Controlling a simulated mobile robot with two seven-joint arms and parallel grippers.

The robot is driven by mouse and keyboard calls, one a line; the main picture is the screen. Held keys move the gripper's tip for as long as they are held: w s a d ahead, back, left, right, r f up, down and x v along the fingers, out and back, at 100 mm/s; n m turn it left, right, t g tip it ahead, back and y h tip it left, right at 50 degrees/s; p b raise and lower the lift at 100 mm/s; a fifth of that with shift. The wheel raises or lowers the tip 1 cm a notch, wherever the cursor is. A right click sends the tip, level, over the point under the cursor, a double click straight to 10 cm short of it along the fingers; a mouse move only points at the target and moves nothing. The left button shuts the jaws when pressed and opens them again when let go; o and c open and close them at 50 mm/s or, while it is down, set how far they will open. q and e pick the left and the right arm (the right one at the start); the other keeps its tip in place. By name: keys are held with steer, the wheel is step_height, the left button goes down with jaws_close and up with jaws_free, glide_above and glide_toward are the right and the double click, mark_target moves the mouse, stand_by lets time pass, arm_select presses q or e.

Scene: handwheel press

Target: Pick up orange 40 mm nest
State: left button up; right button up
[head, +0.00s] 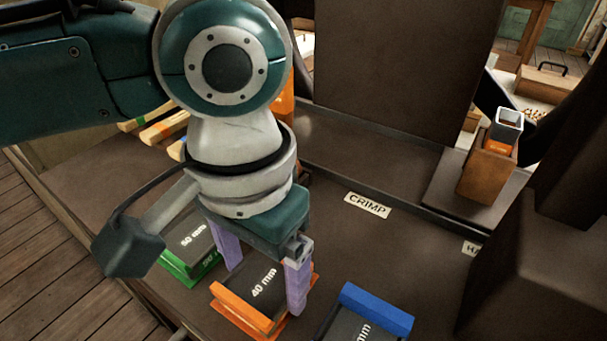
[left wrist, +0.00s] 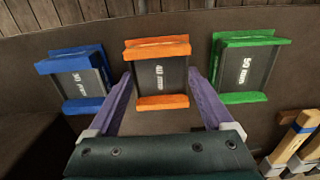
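The orange 40 mm nest (head: 262,290) lies on the dark bench, a dark block labelled "40 mm" between orange end bars. It also shows in the left wrist view (left wrist: 162,72), at upper middle. My left gripper (head: 266,290) is over it with purple fingers apart, one on each side of the nest. In the left wrist view the fingertips (left wrist: 160,72) flank the nest's sides closely; I cannot tell whether they touch it. The nest appears to rest on the bench. My right gripper is not in view.
A green 50 mm nest (head: 187,250) and a blue nest (head: 375,308) lie close on either side. Wooden-handled tools (left wrist: 297,140) lie beyond the green nest. A brown holder (head: 487,170) and a "CRIMP" label (head: 367,205) are farther back, near the dark press (head: 395,70).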

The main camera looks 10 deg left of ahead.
arm_select(q)
jaws_close()
stand_by(0.4)
steer(key=shift+r, duration=0.1)
